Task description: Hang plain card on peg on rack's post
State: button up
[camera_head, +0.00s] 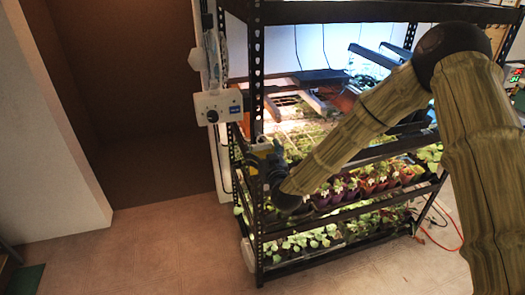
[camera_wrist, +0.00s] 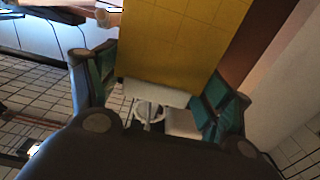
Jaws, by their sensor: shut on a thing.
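A yellow card (camera_wrist: 185,38) with faint grid lines fills the upper middle of the wrist view. A white strip (camera_wrist: 155,93) is at its near edge, with a white ring below it. My gripper (camera_wrist: 160,82) has its teal-padded fingers on either side of this edge and is shut on the card. In the head view, my gripper (camera_head: 264,168) is by the rack's front left post (camera_head: 257,100), with a little yellow of the card (camera_head: 262,148) showing. The arm's end hides much of the card there. I cannot make out the peg on the post.
A white control box (camera_head: 218,107) with a dial is fixed left of the post. The rack's lower shelves hold several potted seedlings (camera_head: 350,188) close behind my arm. The floor (camera_head: 140,250) in front and to the left is clear. An orange cable (camera_head: 440,238) lies at right.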

jog(key=o, duration=0.7)
jog(key=v, duration=1.2)
jog(key=s+d+f+g+h+b, duration=0.1)
jog(key=s+d+f+g, duration=0.2)
jog(key=s+f, duration=0.45)
jog(key=s+d+f+m+g+h, duration=0.1)
jog(key=s+d+f+g, duration=0.2)
jog(key=f, duration=0.8)
jog(key=s+d+f+g+b, duration=0.1)
jog(key=s+d+f+g, duration=0.15)
jog(key=s+f, duration=0.55)
jog(key=s+d+f+m+g+h, duration=0.1)
jog(key=s+d+f+g, duration=0.2)
jog(key=s, duration=0.5)
jog(key=s+d+f+m+g+h, duration=0.1)
jog(key=s+d+f, duration=0.3)
jog(key=s, duration=0.4)
jog(key=s+d+f+m+g+h, duration=0.1)
jog(key=s+d+f+g, duration=0.3)
jog(key=s, duration=0.4)
jog(key=shift+f+g+h+b, duration=0.3)
jog(key=shift+f+g+b, duration=0.1)
jog(key=shift+f, duration=0.15)
